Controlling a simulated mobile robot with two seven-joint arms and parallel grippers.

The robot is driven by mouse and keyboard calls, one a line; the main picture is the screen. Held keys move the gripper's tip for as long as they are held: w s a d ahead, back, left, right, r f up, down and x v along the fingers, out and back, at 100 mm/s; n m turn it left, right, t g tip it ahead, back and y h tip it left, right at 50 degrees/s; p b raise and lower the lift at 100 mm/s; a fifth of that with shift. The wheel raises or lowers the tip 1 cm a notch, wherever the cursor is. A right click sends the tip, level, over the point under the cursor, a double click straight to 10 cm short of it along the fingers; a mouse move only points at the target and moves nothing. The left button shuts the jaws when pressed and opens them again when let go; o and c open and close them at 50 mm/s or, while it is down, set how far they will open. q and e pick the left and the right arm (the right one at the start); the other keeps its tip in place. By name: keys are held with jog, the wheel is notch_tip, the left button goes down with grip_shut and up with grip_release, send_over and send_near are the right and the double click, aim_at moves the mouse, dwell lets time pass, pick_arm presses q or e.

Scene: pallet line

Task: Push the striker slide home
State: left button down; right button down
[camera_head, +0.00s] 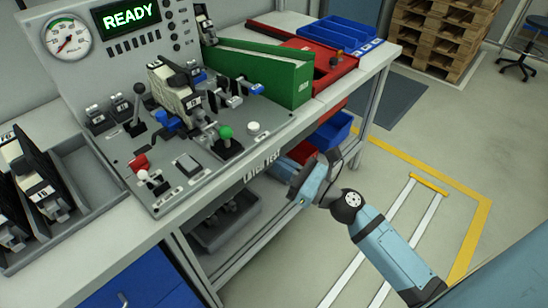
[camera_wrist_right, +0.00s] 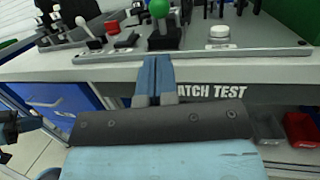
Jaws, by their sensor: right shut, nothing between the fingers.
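The latch test fixture (camera_head: 178,98) stands on the grey test panel (camera_head: 245,148), holding a black and beige part. I cannot tell for certain which of these is the striker slide. My right gripper (camera_head: 298,178) is in front of the bench edge, apart from the fixture. In the wrist view its blue-grey fingers (camera_wrist_right: 155,78) are shut and empty, below the lever with a green knob (camera_wrist_right: 159,8).
A green box (camera_head: 265,72) and red tray (camera_head: 333,68) are behind. A grey tray (camera_head: 88,170) holds parts at left. The floor at right is open.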

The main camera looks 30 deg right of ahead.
jog(key=p, duration=0.2)
send_near(220, 135)
jog(key=w, duration=0.3)
jog(key=w+a, duration=0.1)
jog(key=w, duration=0.1)
jog(key=shift+w+r, duration=0.2)
jog(key=shift+r, duration=0.1)
pick_arm(q)
jog(key=shift+a+r, duration=0.1)
jog(key=shift+r, duration=0.3)
pick_arm(e)
jog(key=shift+w+a, duration=0.1)
